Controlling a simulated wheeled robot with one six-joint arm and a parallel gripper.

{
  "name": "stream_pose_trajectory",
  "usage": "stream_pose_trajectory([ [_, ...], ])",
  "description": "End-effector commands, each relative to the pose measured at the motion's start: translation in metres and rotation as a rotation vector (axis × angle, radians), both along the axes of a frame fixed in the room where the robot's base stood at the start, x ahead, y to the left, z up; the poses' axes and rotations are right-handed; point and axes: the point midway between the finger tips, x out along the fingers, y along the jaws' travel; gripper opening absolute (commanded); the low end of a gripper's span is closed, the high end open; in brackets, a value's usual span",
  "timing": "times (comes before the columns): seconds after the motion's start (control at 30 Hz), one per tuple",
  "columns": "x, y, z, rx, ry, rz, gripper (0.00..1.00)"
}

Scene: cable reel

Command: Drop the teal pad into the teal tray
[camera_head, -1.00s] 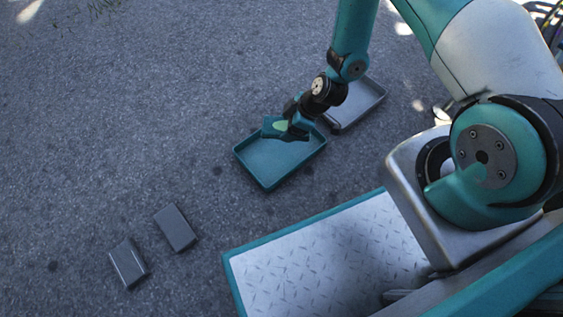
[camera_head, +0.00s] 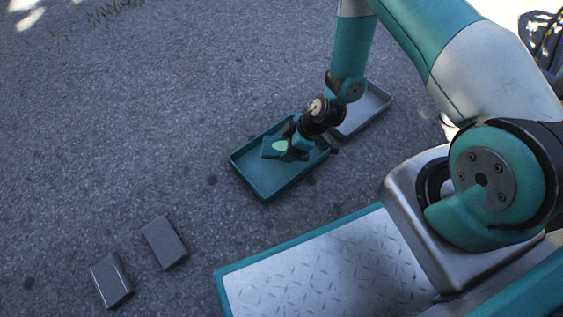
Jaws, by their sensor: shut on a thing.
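The teal tray (camera_head: 262,184) lies on the ground near the middle of the view, its rim facing up. My gripper (camera_head: 287,147) is over the tray's upper right part, pointing left and down. It is shut on the teal pad (camera_head: 271,146), which shows at the fingers with a light green patch beside it. The pad is over the inside of the tray; I cannot tell whether it touches the tray floor. My gripper and wrist hide part of the tray's right side.
A grey tray (camera_head: 374,108) lies just behind and right of the teal tray, partly hidden by my arm. Two dark grey blocks (camera_head: 165,242) and (camera_head: 111,280) lie on the ground at lower left. Open asphalt is free to the left and above.

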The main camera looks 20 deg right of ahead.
Motion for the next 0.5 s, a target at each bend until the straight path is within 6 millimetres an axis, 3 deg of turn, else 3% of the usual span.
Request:
stream_pose_trajectory([
  [0.03, 0.0001, 0.0, 0.0006, 0.0, 0.0, 0.0, 0.46],
  [0.07, 0.0001, 0.0, 0.0006, 0.0, 0.0, 0.0, 0.76],
  [0.17, 0.0, 0.0, 0.0006, 0.0, 0.0, 0.0, 0.99],
  [0.5, -0.0012, -0.0031, 0.0087, 0.0, 0.0, -0.001, 1.0],
])
